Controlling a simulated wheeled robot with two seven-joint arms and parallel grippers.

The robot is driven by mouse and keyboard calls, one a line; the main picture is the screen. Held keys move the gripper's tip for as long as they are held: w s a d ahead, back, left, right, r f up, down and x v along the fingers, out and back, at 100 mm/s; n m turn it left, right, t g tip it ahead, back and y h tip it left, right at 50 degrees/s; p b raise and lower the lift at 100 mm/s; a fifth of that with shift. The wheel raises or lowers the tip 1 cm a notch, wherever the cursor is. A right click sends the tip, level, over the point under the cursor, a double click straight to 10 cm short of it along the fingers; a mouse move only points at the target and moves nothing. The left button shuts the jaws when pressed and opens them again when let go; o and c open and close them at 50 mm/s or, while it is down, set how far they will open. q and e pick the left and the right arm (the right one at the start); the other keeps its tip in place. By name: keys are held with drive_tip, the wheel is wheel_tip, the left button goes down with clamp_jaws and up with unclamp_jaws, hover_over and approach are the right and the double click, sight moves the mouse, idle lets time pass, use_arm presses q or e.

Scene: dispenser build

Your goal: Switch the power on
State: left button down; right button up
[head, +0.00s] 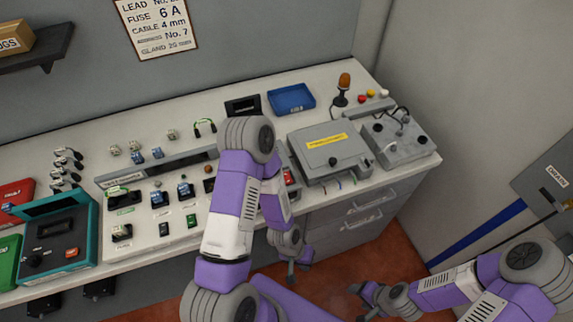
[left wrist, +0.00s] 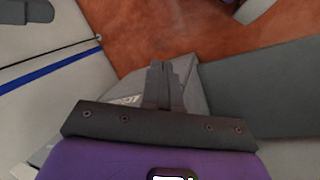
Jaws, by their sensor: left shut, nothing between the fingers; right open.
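Which control is the power switch is not clear. A red switch (head: 289,177) shows beside the grey enclosure with the yellow label (head: 333,152), partly behind my left arm. A grey box with black knobs (head: 398,140) stands right of the enclosure. A teal tester (head: 56,240) with a dial and a small orange-red part is at the left. My left gripper (head: 291,276) points down in front of the bench, shut and empty. Its closed fingers show in the left wrist view (left wrist: 167,72). My right gripper (head: 357,301) is low at the right, open, touching nothing visible.
The bench (head: 225,93) holds several small parts, a blue tray (head: 291,99) and an orange beacon (head: 343,87). Red and yellow buttons (head: 366,97) sit near the back right. Drawers (head: 362,210) are under the right end. Red floor lies in front.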

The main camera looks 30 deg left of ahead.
use_arm(q)
drive_tip(key=w+a+r+n+y+p, duration=0.1)
drive_tip(key=w+a+r+p, duration=0.1)
drive_tip(key=w+r+p, duration=0.3)
drive_tip(key=w+a+r+y+p, duration=0.1)
drive_tip(key=a+r+p, duration=0.15)
drive_tip(key=r, duration=0.45)
wheel_tip(320, 180, up, 26)
drive_tip(key=n+y+p, duration=0.3)
drive_tip(key=n+p, duration=0.1)
drive_tip(key=n, duration=0.2)
hover_over(285, 173)
drive_tip(key=s+d, duration=0.2)
drive_tip(key=shift+w+a, duration=0.2)
drive_tip(key=shift+w, duration=0.05)
drive_tip(key=f, duration=0.4)
drive_tip(key=a+f, duration=0.1)
drive_tip(key=f, duration=0.4)
drive_tip(key=w+f, duration=0.1)
drive_tip(key=f, duration=0.4)
drive_tip(key=shift+a+b, duration=0.15)
drive_tip(key=shift+b, duration=0.25)
